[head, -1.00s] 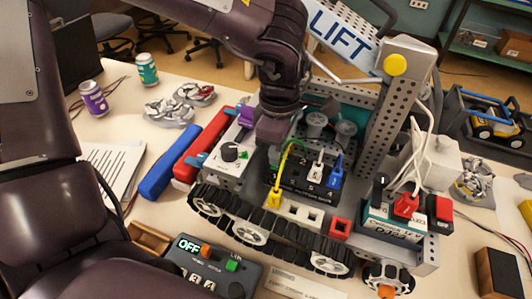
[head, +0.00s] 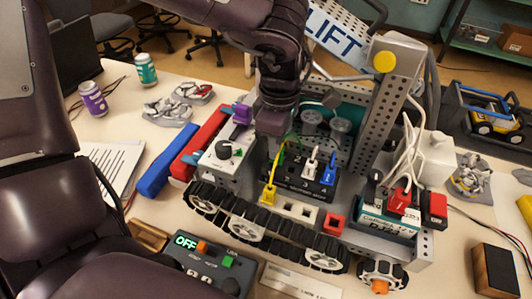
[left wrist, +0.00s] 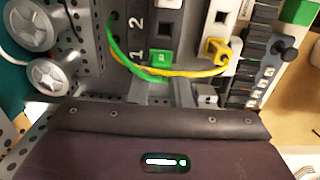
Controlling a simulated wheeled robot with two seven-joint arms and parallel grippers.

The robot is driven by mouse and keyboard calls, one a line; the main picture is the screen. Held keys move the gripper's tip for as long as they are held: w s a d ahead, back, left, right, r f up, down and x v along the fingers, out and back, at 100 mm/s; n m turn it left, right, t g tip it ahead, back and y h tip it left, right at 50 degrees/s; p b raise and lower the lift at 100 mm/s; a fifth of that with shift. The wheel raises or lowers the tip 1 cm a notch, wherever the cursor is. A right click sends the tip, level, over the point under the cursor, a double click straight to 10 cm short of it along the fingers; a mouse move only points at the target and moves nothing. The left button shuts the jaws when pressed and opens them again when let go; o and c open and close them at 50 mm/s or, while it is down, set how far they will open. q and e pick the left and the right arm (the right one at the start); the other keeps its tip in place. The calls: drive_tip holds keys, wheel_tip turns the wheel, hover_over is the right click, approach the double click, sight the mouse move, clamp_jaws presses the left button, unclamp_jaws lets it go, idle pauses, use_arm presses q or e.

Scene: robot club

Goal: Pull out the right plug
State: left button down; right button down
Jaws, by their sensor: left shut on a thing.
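A dark terminal block (head: 300,184) with numbered sockets sits on the tracked robot. Along it stand a green plug (left wrist: 160,62), a white plug (head: 311,162) and a blue plug (head: 329,172). A yellow plug (head: 268,193) sits at the block's front left; in the left wrist view its yellow cable (left wrist: 205,68) meets a green one. My left gripper (head: 275,140) reaches down over the block's left end. In the left wrist view its fingers are shut on the green plug beside the number 1. Fingertip contact is partly hidden. My right gripper is not in view.
The tracked robot carries a tall perforated mast (head: 389,100) at the right and a battery with a red plug (head: 400,201). A control box reading OFF (head: 210,270) lies in front. Red and blue bars (head: 168,162) lie at the left.

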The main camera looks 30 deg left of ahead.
sight(284, 166)
use_arm(q)
drive_tip(key=shift+w+d+f+p, duration=0.2)
drive_tip(key=shift+w+d+p, duration=0.1)
drive_tip(key=shift+d, duration=0.25)
drive_tip(key=shift+r, duration=0.1)
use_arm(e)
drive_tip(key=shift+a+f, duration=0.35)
use_arm(q)
drive_tip(key=shift+d+r+p, duration=0.1)
drive_tip(key=shift+r+p, duration=0.25)
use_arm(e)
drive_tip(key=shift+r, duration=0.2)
use_arm(q)
drive_tip(key=shift+w+d+r, duration=0.1)
drive_tip(key=shift+d+r, duration=0.1)
drive_tip(key=shift+r, duration=0.1)
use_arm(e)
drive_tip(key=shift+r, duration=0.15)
use_arm(q)
drive_tip(key=shift+r+p, duration=0.2)
drive_tip(key=shift+p, duration=0.25)
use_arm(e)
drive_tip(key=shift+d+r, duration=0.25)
